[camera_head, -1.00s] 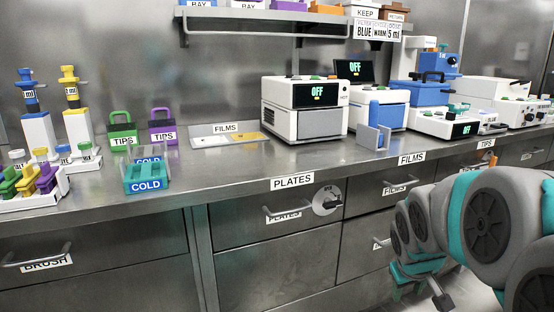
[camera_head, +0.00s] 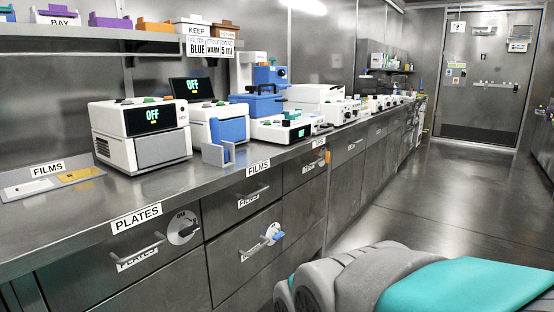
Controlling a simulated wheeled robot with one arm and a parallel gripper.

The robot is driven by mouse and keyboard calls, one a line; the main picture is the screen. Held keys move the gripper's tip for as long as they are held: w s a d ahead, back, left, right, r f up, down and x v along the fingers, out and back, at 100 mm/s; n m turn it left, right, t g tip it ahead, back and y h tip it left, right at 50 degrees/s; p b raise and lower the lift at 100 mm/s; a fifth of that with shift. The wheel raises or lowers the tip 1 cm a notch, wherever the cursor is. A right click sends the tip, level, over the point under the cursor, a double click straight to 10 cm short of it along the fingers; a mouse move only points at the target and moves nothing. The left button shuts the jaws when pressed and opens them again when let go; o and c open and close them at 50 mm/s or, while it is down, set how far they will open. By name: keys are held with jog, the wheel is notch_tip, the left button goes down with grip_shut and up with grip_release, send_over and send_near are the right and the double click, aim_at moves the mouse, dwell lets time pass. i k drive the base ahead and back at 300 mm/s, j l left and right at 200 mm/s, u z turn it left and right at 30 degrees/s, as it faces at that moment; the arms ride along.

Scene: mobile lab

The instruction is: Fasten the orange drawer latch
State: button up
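A small patch of orange (camera_head: 328,156) shows at the right side of the top drawer under the TIPS label (camera_head: 318,142). It appears to be the orange drawer latch, seen nearly edge-on and too small to tell how it is turned. That drawer (camera_head: 302,172) looks closed. My arm crosses the bottom right of the head view. My gripper is out of the frame.
A blue latch (camera_head: 272,234) sits on a lower drawer, and a dark-handled round latch (camera_head: 184,228) on the PLATES drawer. Instruments, including a blue-and-white one (camera_head: 218,125), line the bench. Open floor (camera_head: 430,200) stretches right toward a door (camera_head: 484,80).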

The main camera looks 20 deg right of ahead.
aim_at(327, 157)
jog(key=z, duration=0.9)
